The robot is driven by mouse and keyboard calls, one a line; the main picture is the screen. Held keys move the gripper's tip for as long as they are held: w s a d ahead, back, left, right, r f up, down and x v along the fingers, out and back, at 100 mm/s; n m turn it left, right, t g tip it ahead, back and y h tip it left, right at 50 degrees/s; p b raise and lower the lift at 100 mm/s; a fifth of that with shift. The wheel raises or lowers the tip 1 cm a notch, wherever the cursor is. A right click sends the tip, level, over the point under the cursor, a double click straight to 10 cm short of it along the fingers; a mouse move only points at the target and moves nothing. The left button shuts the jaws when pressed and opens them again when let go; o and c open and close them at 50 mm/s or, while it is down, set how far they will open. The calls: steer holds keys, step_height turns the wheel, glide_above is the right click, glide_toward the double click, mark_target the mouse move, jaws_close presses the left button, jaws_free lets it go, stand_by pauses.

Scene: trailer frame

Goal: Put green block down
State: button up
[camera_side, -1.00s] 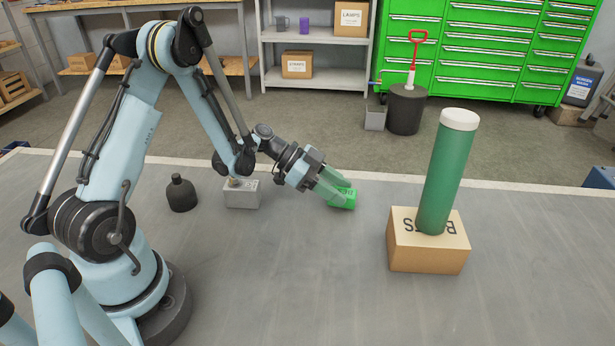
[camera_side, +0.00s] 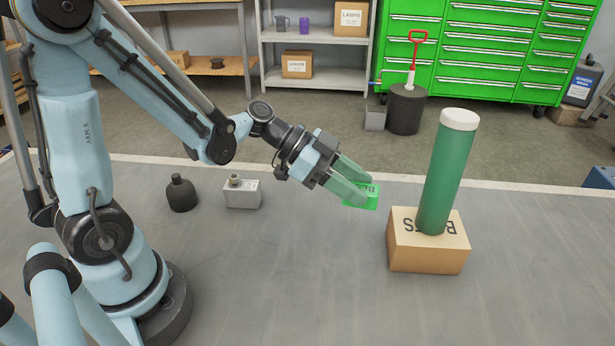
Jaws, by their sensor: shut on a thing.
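A cardboard box (camera_side: 428,258) with a green cylinder (camera_side: 444,175) standing on it, slightly tilted, is to the right of the block. A grey metal block (camera_side: 242,195) and a black bottle-shaped weight (camera_side: 181,194) stand to the left. The front middle is clear.

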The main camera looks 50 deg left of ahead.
steer(key=shift+w+r, duration=0.15)
steer(key=shift+r, duration=0.35)
steer(key=a+r+n+t+y, duration=0.2)
steer(key=a+r+n+y, duration=0.15)
steer(key=r, duration=0.45)
steer(key=a+r+n+t+y, duration=0.3)
steer(key=a+r+n, duration=0.15)
steer(key=r, duration=0.45)
steer(key=s+f+n+y, duration=0.3)
steer(key=s+f+y, duration=0.15)
steer(key=f, duration=0.65)
steer(key=s+d+f+m+g+h, duration=0.1)
steer(key=d+f+m+g+h, duration=1)
steer(key=m, duration=0.7)
steer(key=shift+s+d+f+m+g+h, duration=0.2)
steer(key=shift+s+f+m+g, duration=0.15)
steer(key=shift+f+m+g, duration=0.55)
steer(key=shift+s+d+f+m+g+h, duration=0.2)
steer(key=shift+s+f+m+g, duration=0.15)
steer(key=shift+f+m+g, duration=0.5)
steer(key=shift+s+d+f+m+g+h, duration=0.1)
steer(key=shift+s+d+f+m+g, duration=0.2)
steer(key=shift+f+m+g, duration=0.6)
